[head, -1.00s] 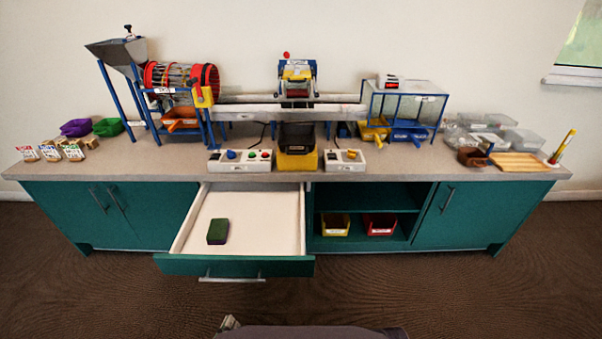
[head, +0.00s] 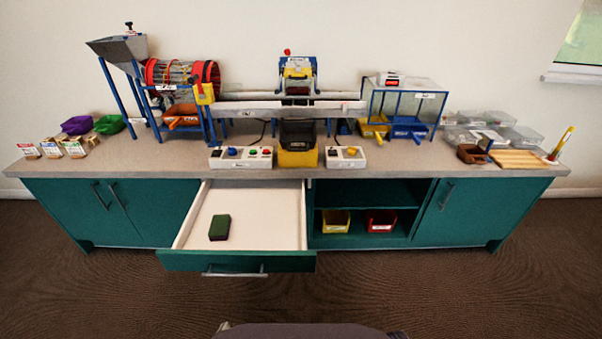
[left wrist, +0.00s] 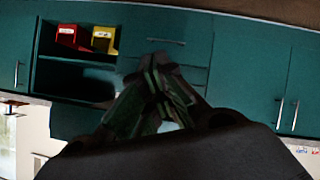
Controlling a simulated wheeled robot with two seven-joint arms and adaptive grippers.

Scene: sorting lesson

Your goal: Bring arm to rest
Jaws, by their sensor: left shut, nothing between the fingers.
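My left gripper (left wrist: 153,72) shows in the left wrist view with its dark fingers closed together and nothing between them. It is in front of the teal cabinet, which appears upside down there. My right gripper is in neither view.
The drawer stands pulled out, with a green block (head: 219,227) inside. The counter (head: 330,182) holds sorting machines, control boxes and trays. Yellow (head: 335,222) and red (head: 381,222) bins sit in the open shelf. The floor (head: 400,290) in front is clear.

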